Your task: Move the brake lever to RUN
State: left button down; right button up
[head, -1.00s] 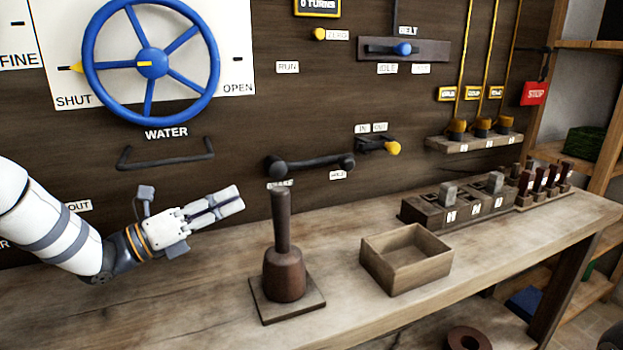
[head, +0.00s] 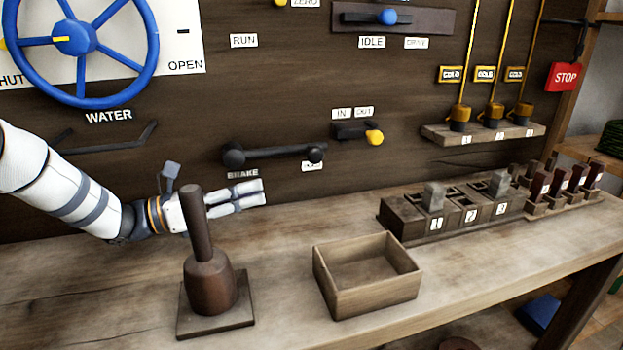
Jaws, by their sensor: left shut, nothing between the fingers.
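The brake lever (head: 275,152) is a dark bar on the wooden wall panel. It lies nearly level, from its round pivot above the BRAKE label (head: 243,174) to a dark knob at its right end, beside a partly hidden label (head: 311,166). The RUN label (head: 244,41) is on the panel well above the pivot. My left gripper (head: 264,193) is shut and empty. Its fingers point right, below the lever and apart from it in the picture. The mallet's handle covers part of the gripper. My right gripper is not in view.
A wooden mallet (head: 211,283) stands upright on a square base in front of my left gripper. An open wooden box (head: 365,290) is to its right on the bench. A small yellow-knobbed IN/OUT lever (head: 373,137) is right of the brake lever. The blue water wheel (head: 75,38) is upper left.

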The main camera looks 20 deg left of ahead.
aim_at(284, 155)
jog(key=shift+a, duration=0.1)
pick_arm(q)
jog(key=x, duration=1)
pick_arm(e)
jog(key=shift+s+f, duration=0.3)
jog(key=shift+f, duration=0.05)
pick_arm(q)
jog(key=shift+b, duration=0.35)
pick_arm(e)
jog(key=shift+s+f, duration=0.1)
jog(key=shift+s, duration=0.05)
